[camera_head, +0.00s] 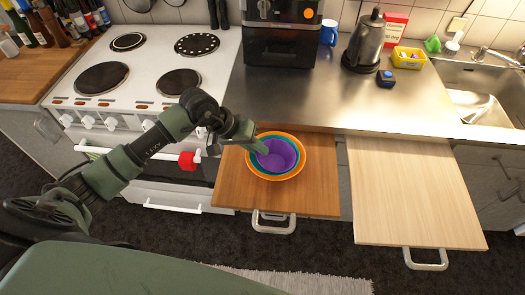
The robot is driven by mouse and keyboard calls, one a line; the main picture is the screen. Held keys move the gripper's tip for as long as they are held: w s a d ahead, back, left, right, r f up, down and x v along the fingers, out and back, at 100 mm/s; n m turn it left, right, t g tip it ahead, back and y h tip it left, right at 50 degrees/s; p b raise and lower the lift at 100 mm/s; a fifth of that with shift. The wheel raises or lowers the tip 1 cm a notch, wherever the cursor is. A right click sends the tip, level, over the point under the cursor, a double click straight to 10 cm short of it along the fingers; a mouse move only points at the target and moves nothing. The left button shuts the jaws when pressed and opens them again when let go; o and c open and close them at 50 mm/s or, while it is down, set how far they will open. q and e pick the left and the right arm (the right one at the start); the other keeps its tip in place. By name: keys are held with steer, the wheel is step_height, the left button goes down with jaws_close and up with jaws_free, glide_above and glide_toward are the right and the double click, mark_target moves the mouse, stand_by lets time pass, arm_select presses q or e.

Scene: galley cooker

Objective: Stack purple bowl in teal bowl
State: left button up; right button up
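A purple bowl (278,157) sits inside a teal bowl (281,138), of which only a thin ring shows. Both are inside a wider orange bowl (299,151). The nested bowls rest on the brown pull-out board (228,185) in front of the counter. My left gripper (260,147) reaches in from the left, with its green fingers at the upper left rim of the purple bowl. Whether the fingers are clamped on that rim or only beside it cannot be made out. My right gripper is not in view.
A white cooker (145,75) stands left, with a red item (188,161) on its rail. A paler pull-out board (410,190) to the right is empty. The steel counter (310,105) is clear in front; a black kettle (366,42) and yellow box (409,57) stand further back.

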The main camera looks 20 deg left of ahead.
arm_select(q)
steer(key=b+v, duration=0.2)
steer(key=v, duration=0.7)
steer(key=shift+r, duration=0.35)
steer(key=shift+s+a, duration=0.1)
